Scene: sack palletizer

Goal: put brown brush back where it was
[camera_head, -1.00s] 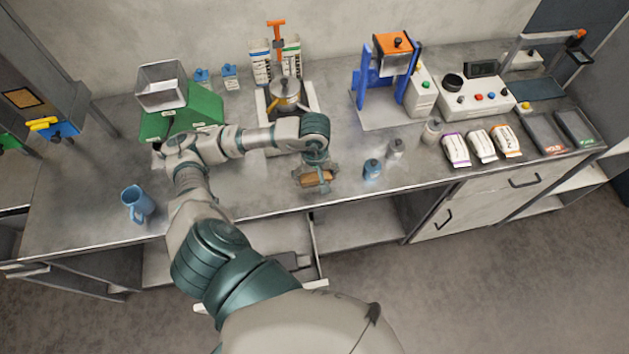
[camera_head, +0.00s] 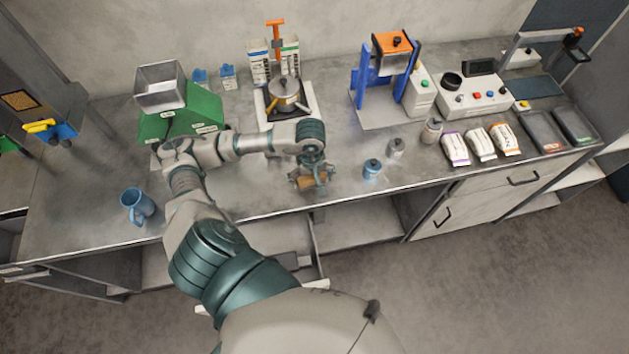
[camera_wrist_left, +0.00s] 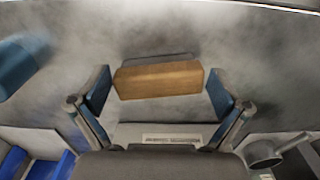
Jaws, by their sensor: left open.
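The brown brush (camera_wrist_left: 158,80) shows in the left wrist view as a brown block with a dark edge along its far side. It lies on the grey bench top near the front edge. In the head view the brush (camera_head: 312,182) is partly hidden under my left gripper (camera_head: 312,176). In the left wrist view my left gripper (camera_wrist_left: 160,95) is open, with one blue-padded finger on each side of the brush. A gap shows between the right finger and the brush; the left finger is close to its end. My right gripper is in neither view.
A blue mug (camera_head: 137,206) stands at the left. A pot (camera_head: 285,93) stands behind the arm. A drawer (camera_head: 290,262) is open below the bench.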

